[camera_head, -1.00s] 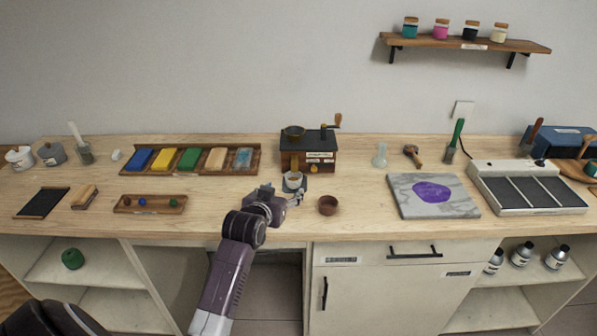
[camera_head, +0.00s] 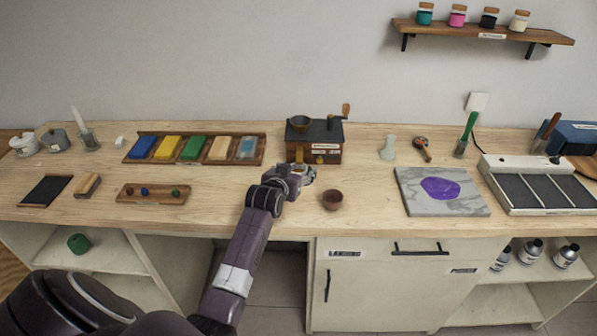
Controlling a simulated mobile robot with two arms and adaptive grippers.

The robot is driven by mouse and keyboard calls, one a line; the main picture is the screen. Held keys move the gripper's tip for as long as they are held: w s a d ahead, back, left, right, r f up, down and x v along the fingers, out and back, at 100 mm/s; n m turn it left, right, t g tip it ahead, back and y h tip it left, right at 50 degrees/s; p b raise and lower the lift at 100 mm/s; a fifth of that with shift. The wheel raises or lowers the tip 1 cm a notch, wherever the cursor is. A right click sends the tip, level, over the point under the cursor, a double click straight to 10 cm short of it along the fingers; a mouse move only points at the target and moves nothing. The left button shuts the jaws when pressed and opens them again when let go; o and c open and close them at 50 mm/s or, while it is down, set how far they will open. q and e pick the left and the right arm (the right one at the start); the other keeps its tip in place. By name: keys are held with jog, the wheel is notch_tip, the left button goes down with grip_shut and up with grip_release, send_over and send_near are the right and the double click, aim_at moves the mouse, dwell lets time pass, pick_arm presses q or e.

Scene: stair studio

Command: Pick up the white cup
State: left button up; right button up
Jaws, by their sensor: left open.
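My left gripper (camera_head: 303,173) reaches in over the bench and is open, right in front of the wooden grinder box. My right gripper is out of view.
The grinder box (camera_head: 315,142) with its crank stands close behind the gripper. A small brown bowl (camera_head: 332,200) is just right of it. A tray of coloured blocks (camera_head: 257,146) is to the left, a marble slab (camera_head: 410,205) to the right.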

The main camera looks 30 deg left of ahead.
pick_arm(q)
jog(key=shift+x, duration=0.8)
jog(key=shift+c, duration=0.7)
jog(key=c, duration=1.1)
jog(key=shift+r+p, duration=0.2)
jog(key=shift+p, duration=0.1)
